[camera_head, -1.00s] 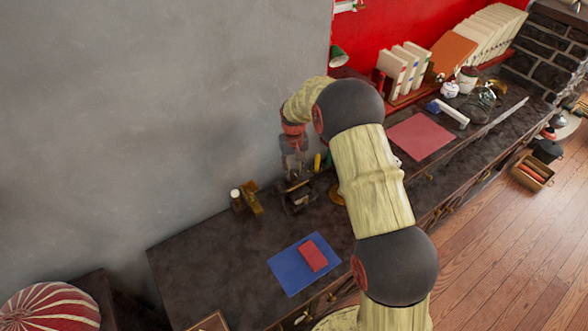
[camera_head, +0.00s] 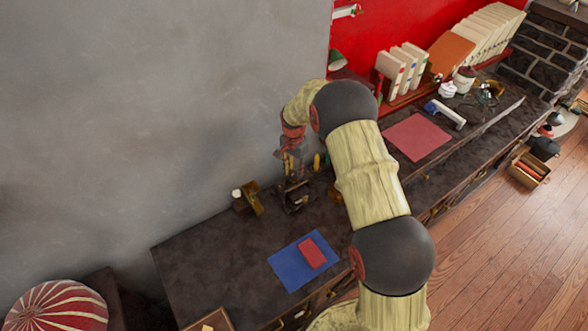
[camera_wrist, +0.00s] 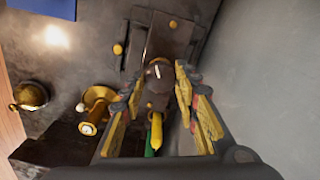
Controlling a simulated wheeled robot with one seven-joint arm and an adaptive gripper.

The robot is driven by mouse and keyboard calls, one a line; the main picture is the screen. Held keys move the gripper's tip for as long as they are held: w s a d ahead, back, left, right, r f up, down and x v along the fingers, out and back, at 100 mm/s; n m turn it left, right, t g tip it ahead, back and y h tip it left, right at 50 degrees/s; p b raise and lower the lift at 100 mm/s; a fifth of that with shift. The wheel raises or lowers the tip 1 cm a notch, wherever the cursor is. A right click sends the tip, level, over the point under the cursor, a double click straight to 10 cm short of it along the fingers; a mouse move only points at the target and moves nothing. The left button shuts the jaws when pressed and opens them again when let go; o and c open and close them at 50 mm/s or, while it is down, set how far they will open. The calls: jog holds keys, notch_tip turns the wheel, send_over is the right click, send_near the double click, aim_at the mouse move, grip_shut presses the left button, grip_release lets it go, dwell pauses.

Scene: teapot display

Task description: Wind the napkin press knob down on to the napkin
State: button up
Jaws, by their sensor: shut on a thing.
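The napkin press (camera_head: 296,200) is a small dark stand on the dark counter near the grey wall. In the wrist view its body (camera_wrist: 168,38) lies beyond the fingers, with a dark round knob (camera_wrist: 158,72) that has a pale mark on top. My gripper (camera_head: 291,176) points down over the press. In the wrist view my gripper (camera_wrist: 157,83) has its fingers on both sides of the knob, shut on it. The napkin inside the press cannot be made out, and the gap under the knob is hidden.
A brass piece with a pale end (camera_wrist: 97,105) and a brass round object (camera_wrist: 30,95) stand close by. Yellow (camera_wrist: 156,130) and green sticks are close to the fingers. The counter's left part is clear.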

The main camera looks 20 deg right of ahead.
aim_at(294, 172)
jog(key=m+p, duration=0.1)
jog(key=m, duration=0.5)
jog(key=shift+m, duration=0.3)
jog(key=m+p, duration=0.1)
jog(key=m, duration=0.5)
jog(key=shift+m, duration=0.3)
jog(key=o, duration=1.1)
jog(key=shift+o, duration=0.2)
notch_tip(294, 172, up, 12)
